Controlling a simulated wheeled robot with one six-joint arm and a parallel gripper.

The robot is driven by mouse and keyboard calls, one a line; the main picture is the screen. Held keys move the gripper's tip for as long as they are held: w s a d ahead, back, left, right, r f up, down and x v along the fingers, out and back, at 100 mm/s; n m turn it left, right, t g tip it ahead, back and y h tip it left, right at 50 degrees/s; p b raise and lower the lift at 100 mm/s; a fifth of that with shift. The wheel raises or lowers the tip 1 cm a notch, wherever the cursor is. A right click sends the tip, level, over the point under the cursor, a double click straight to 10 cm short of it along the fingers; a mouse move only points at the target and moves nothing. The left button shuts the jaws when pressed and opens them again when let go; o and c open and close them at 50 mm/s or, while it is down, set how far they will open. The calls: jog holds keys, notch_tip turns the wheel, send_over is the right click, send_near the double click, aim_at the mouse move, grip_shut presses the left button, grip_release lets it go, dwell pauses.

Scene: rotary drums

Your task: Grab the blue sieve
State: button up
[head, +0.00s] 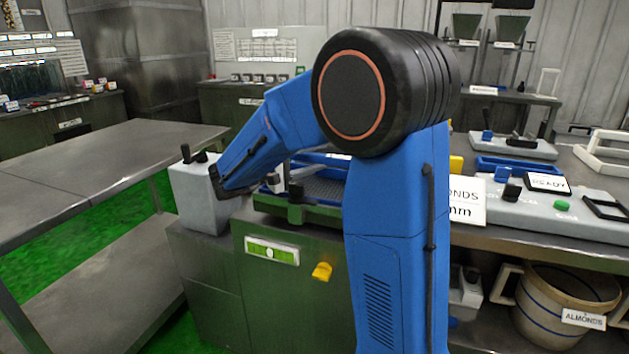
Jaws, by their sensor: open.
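A blue sieve (325,187) with a blue rim and dark mesh lies on top of the green machine (300,285). My blue arm crosses in front of it and hides its right part. My gripper (232,191) is the dark end of the arm, left of the sieve and beside the light grey box (196,195). It is open, with nothing seen in it, and its fingers are hard to make out. It appears apart from the sieve. A second blue frame (515,168) lies on the right bench.
Dark and grey clamp-like pieces (296,191) stand at the sieve's front edge. A yellow knob (322,271) sticks out of the machine's front. A bare metal table (110,160) is at left. An almond bucket (560,305) stands below the right bench, which holds a READY sign (547,183).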

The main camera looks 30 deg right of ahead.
jog(key=d, duration=0.3)
jog(key=shift+d, duration=0.2)
grip_shut()
jog(key=shift+f, duration=0.1)
dwell(1.2)
